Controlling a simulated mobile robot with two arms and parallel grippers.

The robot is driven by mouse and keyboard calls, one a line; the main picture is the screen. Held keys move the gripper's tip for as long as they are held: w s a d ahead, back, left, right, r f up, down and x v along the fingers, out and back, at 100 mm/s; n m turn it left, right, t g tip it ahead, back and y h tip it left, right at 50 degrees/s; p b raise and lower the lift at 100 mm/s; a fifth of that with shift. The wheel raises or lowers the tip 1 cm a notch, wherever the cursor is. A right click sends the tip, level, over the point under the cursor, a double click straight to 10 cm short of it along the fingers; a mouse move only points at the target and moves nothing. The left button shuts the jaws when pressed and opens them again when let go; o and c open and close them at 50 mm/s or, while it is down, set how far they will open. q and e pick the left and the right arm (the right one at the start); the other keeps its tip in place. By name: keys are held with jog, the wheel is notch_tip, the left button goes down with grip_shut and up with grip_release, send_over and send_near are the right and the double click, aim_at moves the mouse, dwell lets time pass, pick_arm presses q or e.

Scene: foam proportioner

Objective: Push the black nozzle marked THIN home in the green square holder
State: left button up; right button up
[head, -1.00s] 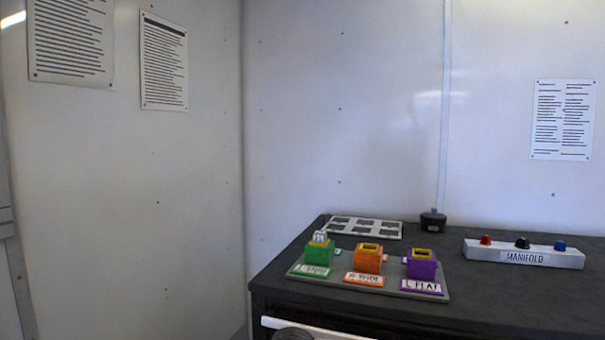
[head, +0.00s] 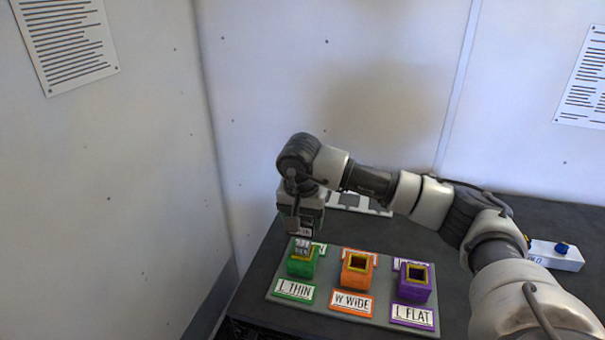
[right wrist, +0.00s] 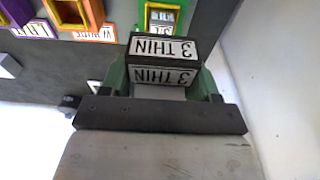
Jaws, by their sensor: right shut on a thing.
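My right gripper (head: 302,222) is shut on the black nozzle, which carries white labels reading "3 THIN"; the right wrist view shows the nozzle (right wrist: 163,46) between the fingers. In the head view the gripper hangs just above and behind the green square holder (head: 301,266), and the nozzle is mostly hidden by the gripper. The holder has a yellow rim and shows at the top of the right wrist view (right wrist: 147,20), apart from the nozzle in that picture. Something greyish with marks sits in the holder's opening; I cannot tell what. My left gripper is not in view.
An orange holder (head: 356,277) and a purple holder (head: 413,290) stand to the right on the same grey board (head: 325,309), their openings empty. A white manifold block (head: 560,258) is at the far right. My right arm crosses above the bench; a wall is on the left.

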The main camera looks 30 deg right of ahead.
aim_at(304, 243)
jog(key=shift+w+d+r, duration=0.2)
jog(key=shift+w+r, duration=0.1)
jog(key=shift+s+a+f+b, duration=0.2)
jog(key=shift+s+f+b, duration=0.1)
jog(key=shift+f+b, duration=0.05)
jog(key=shift+s+f, duration=0.1)
jog(key=shift+f, duration=0.15)
jog(key=f+b, duration=0.1)
jog(key=f, duration=0.1)
jog(key=f+b, duration=0.1)
jog(key=shift+w+d+f+b, duration=0.1)
jog(key=shift+w+f+b, duration=0.1)
jog(key=shift+f+b, duration=0.75)
jog(key=shift+f, duration=0.15)
jog(key=shift+f+b, duration=0.45)
jog(key=shift+f, duration=0.15)
jog(key=shift+f+b, duration=0.45)
jog(key=shift+b, duration=0.1)
